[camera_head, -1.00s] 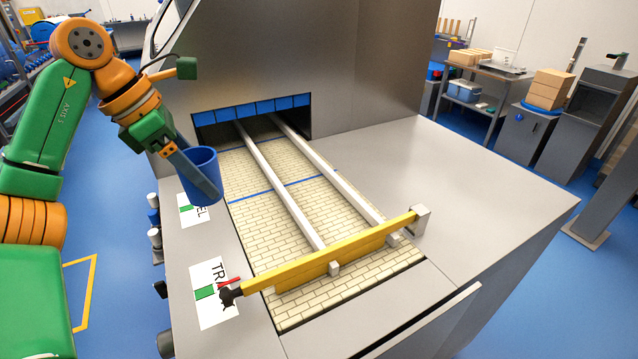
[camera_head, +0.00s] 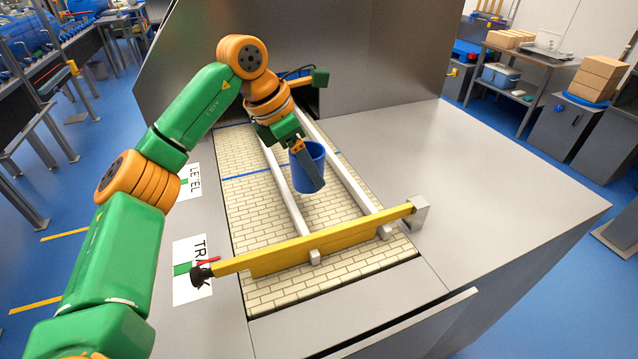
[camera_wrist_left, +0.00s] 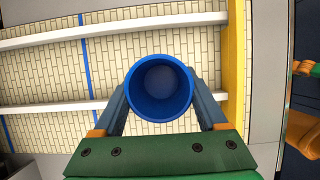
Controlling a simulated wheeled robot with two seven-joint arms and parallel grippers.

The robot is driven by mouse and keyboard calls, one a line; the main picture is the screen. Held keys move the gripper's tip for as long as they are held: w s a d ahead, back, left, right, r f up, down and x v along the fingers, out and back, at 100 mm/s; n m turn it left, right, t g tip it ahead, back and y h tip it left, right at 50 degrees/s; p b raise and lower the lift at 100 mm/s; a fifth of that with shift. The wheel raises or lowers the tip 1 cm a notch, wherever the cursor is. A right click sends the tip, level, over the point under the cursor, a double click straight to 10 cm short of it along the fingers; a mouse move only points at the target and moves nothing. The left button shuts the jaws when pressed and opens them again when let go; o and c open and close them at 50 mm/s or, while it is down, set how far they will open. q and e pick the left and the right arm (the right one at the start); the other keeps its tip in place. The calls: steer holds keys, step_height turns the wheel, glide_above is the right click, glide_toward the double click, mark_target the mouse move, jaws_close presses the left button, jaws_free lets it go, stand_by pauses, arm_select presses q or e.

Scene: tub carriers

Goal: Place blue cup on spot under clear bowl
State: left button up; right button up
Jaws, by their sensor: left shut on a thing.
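The blue cup (camera_head: 319,154) is upright in my left gripper (camera_head: 314,182). The gripper's two fingers are shut on its sides. In the left wrist view the cup (camera_wrist_left: 160,88) shows its open mouth and looks empty, with a finger on each side. The cup is held above the cream brick-patterned belt (camera_head: 248,205), between the two white rails as seen in the head view. I see no clear bowl and no marked spot under one in these frames. My right gripper is not in view.
A yellow bar (camera_head: 345,234) crosses the belt's near end. White rails (camera_head: 355,185) run along the belt, and a blue line (camera_head: 245,175) crosses it. A grey metal hood (camera_head: 370,60) stands behind. The grey top (camera_head: 450,180) to the right is clear.

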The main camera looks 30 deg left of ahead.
arm_select(q)
steer(key=shift+w+d+f, duration=0.4)
steer(key=shift+d+f, duration=0.1)
steer(key=shift+f, duration=0.3)
steer(key=x, duration=0.3)
steer(key=shift+s+a+f, duration=0.1)
steer(key=shift+s+f, duration=0.15)
steer(key=shift+f, duration=0.35)
steer(key=shift+f, duration=0.2)
steer(key=o, duration=1.3)
steer(key=shift+r, duration=0.1)
